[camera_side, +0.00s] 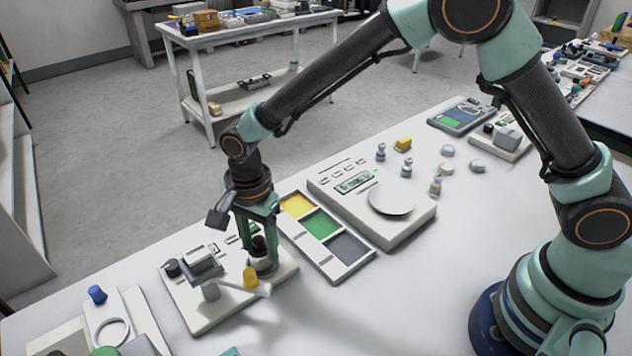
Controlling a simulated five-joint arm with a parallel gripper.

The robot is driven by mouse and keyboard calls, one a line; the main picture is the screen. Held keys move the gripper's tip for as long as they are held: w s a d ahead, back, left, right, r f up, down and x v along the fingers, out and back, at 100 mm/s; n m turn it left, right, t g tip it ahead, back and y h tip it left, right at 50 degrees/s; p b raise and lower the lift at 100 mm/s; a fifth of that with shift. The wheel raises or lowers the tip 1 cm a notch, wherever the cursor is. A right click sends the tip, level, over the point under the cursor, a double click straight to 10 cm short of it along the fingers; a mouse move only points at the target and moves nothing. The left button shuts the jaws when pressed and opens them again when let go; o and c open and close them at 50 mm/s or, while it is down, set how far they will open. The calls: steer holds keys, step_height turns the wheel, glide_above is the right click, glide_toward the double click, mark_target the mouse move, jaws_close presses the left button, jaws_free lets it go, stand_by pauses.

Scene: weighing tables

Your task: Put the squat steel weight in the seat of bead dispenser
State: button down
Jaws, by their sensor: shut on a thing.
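My gripper (259,262) points down over the right part of a white-based device (205,318), which looks like the bead dispenser. Its green fingers are shut on a small squat piece (258,246) with a dark top and a paler lower part, apparently the squat steel weight. The fingers partly cover it. Its underside is hidden, so I cannot tell whether it touches the seat. A grey block, a black knob (172,268) and a yellow piece (250,277) stand on the device, left of and in front of my gripper.
A tray with yellow, green and grey compartments (346,280) lies right of the device. Beyond it is a scale with a round pan (391,199). A blue piece (97,294) is at the left. Bare table lies at the front.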

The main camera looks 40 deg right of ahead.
steer(key=shift+f, duration=0.2)
steer(key=shift+f, duration=0.1)
steer(key=shift+c, duration=1.2)
jaws_free()
steer(key=shift+f, duration=0.1)
step_height(320, 180, up, 11)
steer(key=shift+r, duration=0.15)
steer(key=s+d+r+n+t, duration=0.1)
steer(key=s+d+r+n, duration=0.15)
steer(key=d+r, duration=0.35)
steer(key=s+d+r+n+t, duration=0.15)
steer(key=d+r+n, duration=0.25)
steer(key=d, duration=0.4)
steer(key=s+d+n+t, duration=0.3)
steer(key=s+d+n, duration=0.4)
steer(key=d, duration=0.3)
steer(key=shift+d+f, duration=0.2)
steer(key=shift+d, duration=0.1)
